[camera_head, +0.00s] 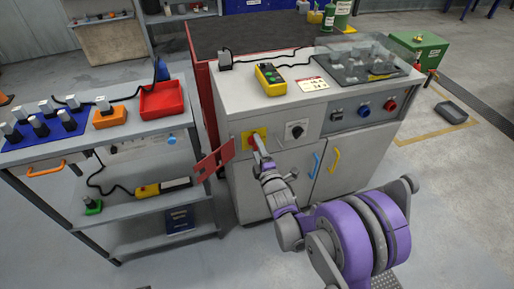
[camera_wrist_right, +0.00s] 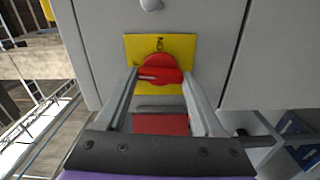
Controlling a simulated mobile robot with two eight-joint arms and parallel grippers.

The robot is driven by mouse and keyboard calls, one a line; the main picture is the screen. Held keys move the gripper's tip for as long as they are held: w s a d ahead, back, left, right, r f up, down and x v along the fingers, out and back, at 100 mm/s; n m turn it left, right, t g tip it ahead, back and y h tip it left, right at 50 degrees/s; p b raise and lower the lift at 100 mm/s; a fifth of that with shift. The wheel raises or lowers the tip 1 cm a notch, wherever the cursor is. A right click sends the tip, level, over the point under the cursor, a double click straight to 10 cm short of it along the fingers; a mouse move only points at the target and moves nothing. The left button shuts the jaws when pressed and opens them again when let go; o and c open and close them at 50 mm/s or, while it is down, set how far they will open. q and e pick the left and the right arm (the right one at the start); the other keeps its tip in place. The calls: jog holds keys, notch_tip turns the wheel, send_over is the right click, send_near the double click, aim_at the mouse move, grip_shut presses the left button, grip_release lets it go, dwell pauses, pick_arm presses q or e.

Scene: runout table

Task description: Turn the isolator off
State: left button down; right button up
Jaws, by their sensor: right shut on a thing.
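The isolator is a round red knob on a yellow plate (camera_head: 246,139) on the front of the grey cabinet. In the right wrist view, the red knob (camera_wrist_right: 160,68) sits in the middle of the yellow plate (camera_wrist_right: 187,48), with its handle bar lying roughly level across the picture. My right gripper (camera_head: 257,141) is at the plate, and its fingers (camera_wrist_right: 160,80) are shut on the red knob, one at each side. My left gripper is not in view.
A black rotary switch (camera_head: 296,130) is right of the isolator on the cabinet (camera_head: 285,163). A red cut-out plate (camera_head: 213,161) sticks out left of it. A shelf trolley with a red tray (camera_head: 162,100) stands at the left. Blue and yellow door handles are below.

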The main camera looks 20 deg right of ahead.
jog(key=shift+n, duration=0.5)
jog(key=o, duration=1.4)
jog(key=shift+s, duration=0.1)
jog(key=s, duration=1)
jog(key=shift+s+d, duration=0.15)
jog(key=shift+s, duration=0.2)
